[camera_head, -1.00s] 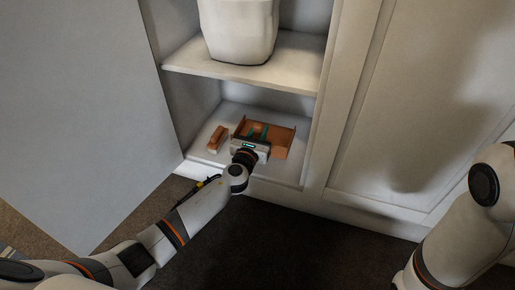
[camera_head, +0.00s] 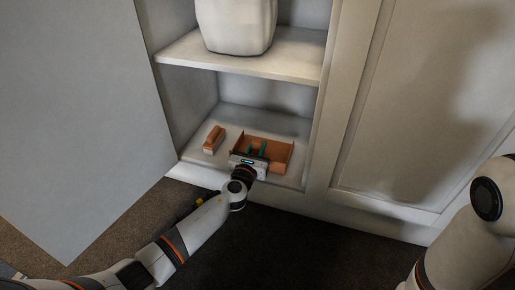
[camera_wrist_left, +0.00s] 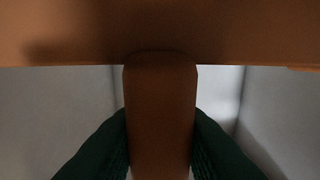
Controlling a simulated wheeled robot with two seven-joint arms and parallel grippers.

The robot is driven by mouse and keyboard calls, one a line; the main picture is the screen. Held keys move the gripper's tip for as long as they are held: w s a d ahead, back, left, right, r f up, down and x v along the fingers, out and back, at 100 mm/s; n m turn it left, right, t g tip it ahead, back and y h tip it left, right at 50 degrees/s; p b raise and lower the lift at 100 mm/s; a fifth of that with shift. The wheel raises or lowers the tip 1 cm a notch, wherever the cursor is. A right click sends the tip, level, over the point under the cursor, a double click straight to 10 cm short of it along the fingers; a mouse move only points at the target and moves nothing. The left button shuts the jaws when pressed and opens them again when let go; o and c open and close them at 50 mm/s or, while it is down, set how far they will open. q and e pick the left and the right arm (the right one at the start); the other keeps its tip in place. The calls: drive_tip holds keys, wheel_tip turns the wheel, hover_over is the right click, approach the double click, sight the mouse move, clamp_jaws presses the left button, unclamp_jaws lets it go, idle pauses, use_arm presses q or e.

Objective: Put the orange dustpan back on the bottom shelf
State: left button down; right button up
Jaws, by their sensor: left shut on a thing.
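The orange dustpan (camera_head: 278,153) is inside the bottom compartment of the open cupboard, over the bottom shelf (camera_head: 224,167) near its front edge. I cannot tell whether its underside touches the shelf. My left gripper (camera_head: 257,151) reaches in from the front and is shut on the dustpan's handle. In the left wrist view the handle (camera_wrist_left: 160,110) stands between the two dark green fingers, and the pan's body (camera_wrist_left: 160,30) spans the top. My right arm shows at the right edge, but its gripper is out of view.
An orange-brown brush (camera_head: 213,139) lies on the bottom shelf, left of the dustpan and apart from it. A white container (camera_head: 236,25) stands on the upper shelf (camera_head: 290,65). The open cupboard door (camera_head: 80,120) is at the left, and a closed door (camera_head: 425,120) at the right.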

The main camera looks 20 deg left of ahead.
use_arm(q)
drive_tip(key=c, duration=1.2)
unclamp_jaws()
drive_tip(key=shift+f, duration=0.1)
drive_tip(key=shift+o, duration=0.2)
